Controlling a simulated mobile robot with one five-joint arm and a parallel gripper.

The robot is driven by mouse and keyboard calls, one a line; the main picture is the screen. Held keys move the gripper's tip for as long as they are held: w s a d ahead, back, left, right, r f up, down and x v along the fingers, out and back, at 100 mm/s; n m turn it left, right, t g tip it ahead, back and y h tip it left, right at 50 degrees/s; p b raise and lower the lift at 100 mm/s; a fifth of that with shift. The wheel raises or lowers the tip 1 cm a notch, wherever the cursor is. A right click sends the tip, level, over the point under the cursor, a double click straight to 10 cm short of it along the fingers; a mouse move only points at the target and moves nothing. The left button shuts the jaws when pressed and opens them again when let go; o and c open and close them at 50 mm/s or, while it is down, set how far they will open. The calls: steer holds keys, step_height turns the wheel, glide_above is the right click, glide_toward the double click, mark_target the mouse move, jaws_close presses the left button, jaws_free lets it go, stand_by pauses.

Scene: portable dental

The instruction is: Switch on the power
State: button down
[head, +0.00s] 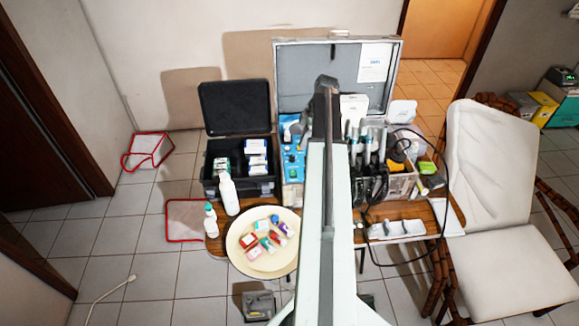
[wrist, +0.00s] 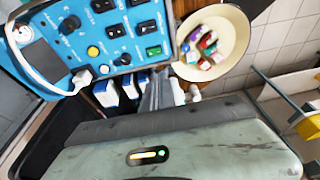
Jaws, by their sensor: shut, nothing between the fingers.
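The blue control panel (head: 292,160) stands in the open case at the middle of the table in the head view, left of my arm. The labels are too small to read, so I cannot tell which one is the power switch. My gripper (wrist: 157,84) is shut and empty, just below the panel's lower right corner in the wrist view.
A cream round tray (head: 240,262) with several small boxes stands at the table's front left. A white bottle (head: 228,193) and a black open case (head: 207,175) are behind it. Handpieces and a black cable (head: 366,215) lie right of my arm. A white chair (head: 490,160) stands right.

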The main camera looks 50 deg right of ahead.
mark_target(293, 175)
steer(key=b+x, duration=1.3)
steer(key=x, duration=0.1)
steer(key=shift+s+d+f+b, duration=0.2)
steer(key=shift+s+d+b, duration=0.2)
steer(key=shift+r, duration=0.1)
